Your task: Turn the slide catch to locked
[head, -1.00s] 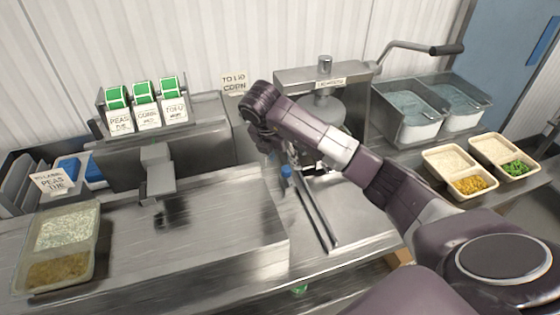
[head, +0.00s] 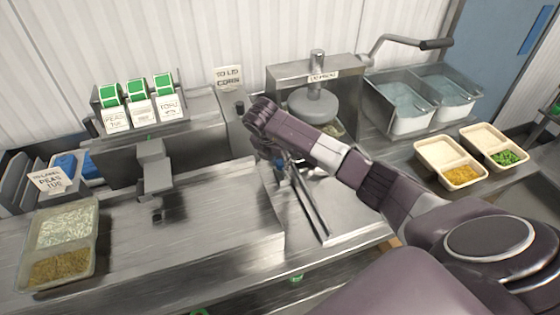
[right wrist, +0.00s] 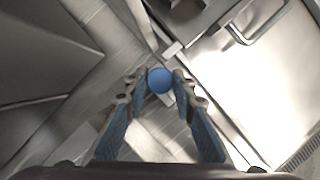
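The slide catch's round blue knob (right wrist: 160,80) sits at the centre of the right wrist view. In the head view it is a small blue spot (head: 280,163) just below my right wrist, partly hidden. My right gripper (right wrist: 161,84) is open, with one blue-padded finger on each side of the knob. I cannot tell whether either fingertip touches it. The catch's body and its lock marks are not readable. My left gripper is not in view.
Metal rails (head: 309,200) lie right of the knob on the steel counter. A press (head: 316,105) with a crank stands behind my arm. A label stand (head: 138,112) is at the back left. A filled tray (head: 93,232) sits at the front left; more trays (head: 450,176) stand at the right.

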